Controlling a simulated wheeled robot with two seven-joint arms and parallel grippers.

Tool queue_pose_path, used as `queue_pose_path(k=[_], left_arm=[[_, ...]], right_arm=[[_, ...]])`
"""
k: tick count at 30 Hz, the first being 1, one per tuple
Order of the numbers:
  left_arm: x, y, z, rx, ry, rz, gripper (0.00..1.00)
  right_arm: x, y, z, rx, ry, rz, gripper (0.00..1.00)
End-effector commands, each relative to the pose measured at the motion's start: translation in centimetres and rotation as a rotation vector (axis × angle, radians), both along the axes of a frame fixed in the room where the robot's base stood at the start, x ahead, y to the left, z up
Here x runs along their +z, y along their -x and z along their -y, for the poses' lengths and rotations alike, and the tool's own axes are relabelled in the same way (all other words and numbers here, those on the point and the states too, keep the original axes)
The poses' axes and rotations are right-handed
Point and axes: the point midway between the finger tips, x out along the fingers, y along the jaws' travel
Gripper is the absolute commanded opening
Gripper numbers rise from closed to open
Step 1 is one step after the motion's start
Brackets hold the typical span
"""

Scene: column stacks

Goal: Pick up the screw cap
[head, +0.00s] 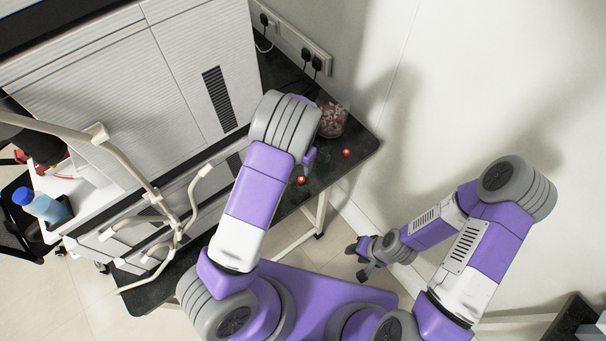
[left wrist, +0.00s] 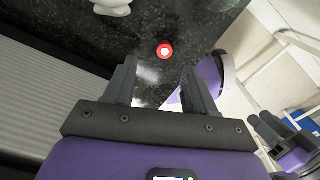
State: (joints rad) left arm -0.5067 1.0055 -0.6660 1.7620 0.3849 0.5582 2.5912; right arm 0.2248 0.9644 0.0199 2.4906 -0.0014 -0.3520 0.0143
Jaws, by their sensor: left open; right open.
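Two small red screw caps lie on the dark speckled bench top in the head view: one (head: 301,180) near its front edge, the other (head: 347,153) further right. The left wrist view shows one red cap with a white centre (left wrist: 165,50), just beyond the fingertips and roughly between their lines; I cannot tell for sure which of the two it is. My left gripper (head: 309,157) is over the bench, open and empty, its fingers (left wrist: 162,68) apart from the cap. My right gripper (head: 365,258) is open, low and away from the bench, over the floor.
A clear jar with reddish contents (head: 333,119) stands at the back of the bench, close to my left wrist. A large white machine (head: 195,60) fills the left of the bench. A wall with sockets (head: 303,47) is behind. A white object (left wrist: 112,7) shows at the wrist view's top.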

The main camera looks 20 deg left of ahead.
Motion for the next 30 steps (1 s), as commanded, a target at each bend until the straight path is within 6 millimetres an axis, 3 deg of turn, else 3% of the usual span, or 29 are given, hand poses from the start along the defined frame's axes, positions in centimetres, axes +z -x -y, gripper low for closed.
queue_pose_path(k=[16,24,30], left_arm=[[-6.7,0.5,0.6,0.003,0.000,-0.003,0.56],[-7.2,0.5,0.7,0.003,0.001,0.000,0.56],[-7.2,0.5,0.7,0.003,0.001,0.000,0.26]], right_arm=[[-1.0,0.0,0.0,0.000,0.000,0.000,0.43],[-1.0,0.0,0.0,0.000,0.000,0.000,0.43],[-1.0,0.0,0.0,0.000,0.000,0.000,0.43]])
